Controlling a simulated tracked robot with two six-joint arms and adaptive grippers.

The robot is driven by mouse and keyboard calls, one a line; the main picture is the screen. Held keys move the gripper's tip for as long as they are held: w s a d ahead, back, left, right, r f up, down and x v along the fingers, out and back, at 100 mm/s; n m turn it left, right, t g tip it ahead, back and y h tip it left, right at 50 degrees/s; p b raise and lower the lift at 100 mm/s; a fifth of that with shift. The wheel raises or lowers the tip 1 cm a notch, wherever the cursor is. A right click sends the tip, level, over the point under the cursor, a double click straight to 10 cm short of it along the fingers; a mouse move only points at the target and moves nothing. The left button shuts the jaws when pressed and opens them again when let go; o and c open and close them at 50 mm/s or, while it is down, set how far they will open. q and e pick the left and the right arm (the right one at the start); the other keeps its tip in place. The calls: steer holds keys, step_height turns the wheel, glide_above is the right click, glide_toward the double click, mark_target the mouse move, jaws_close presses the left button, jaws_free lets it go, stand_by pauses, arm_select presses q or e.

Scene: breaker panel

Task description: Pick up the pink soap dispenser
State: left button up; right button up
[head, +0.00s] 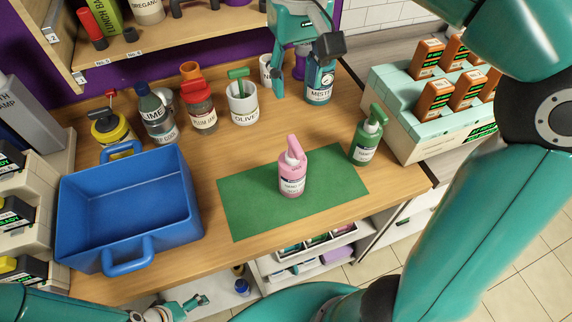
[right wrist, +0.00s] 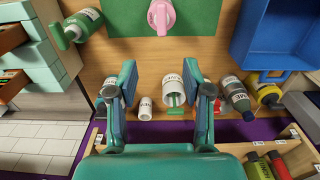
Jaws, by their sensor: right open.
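The pink soap dispenser (head: 292,172) stands upright on a green mat (head: 240,205) on the wooden counter. It also shows at the top edge of the right wrist view (right wrist: 161,14), partly cut off. My right gripper (head: 291,88) is open above the back of the counter, behind the dispenser and apart from it. In the right wrist view its two fingers (right wrist: 163,78) are spread with nothing gripped; a white cup labelled olive (right wrist: 183,72) shows between them. My left gripper (head: 187,305) is low at the bottom left, in front of the counter; its opening is unclear.
A green dispenser (head: 367,137) stands right of the mat. A blue bin (head: 125,259) stands left. Several jars and bottles, including a plum jar (head: 201,108) and a blue bottle (head: 319,82), line the back.

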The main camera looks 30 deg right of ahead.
glide_toward(293, 139)
steer(key=f, duration=0.5)
steer(key=shift+s+d+f+b, duration=0.1)
steer(key=shift+s+d+b, duration=0.1)
steer(key=shift+b, duration=0.2)
steer(key=shift+w+a+f+p, duration=0.1)
steer(key=shift+f+p, duration=0.1)
steer(key=shift+f, duration=1.15)
steer(key=shift+w+a+f+p, duration=0.1)
steer(key=shift+f+p, duration=0.05)
steer(key=shift+f, duration=1.2)
jaws_close()
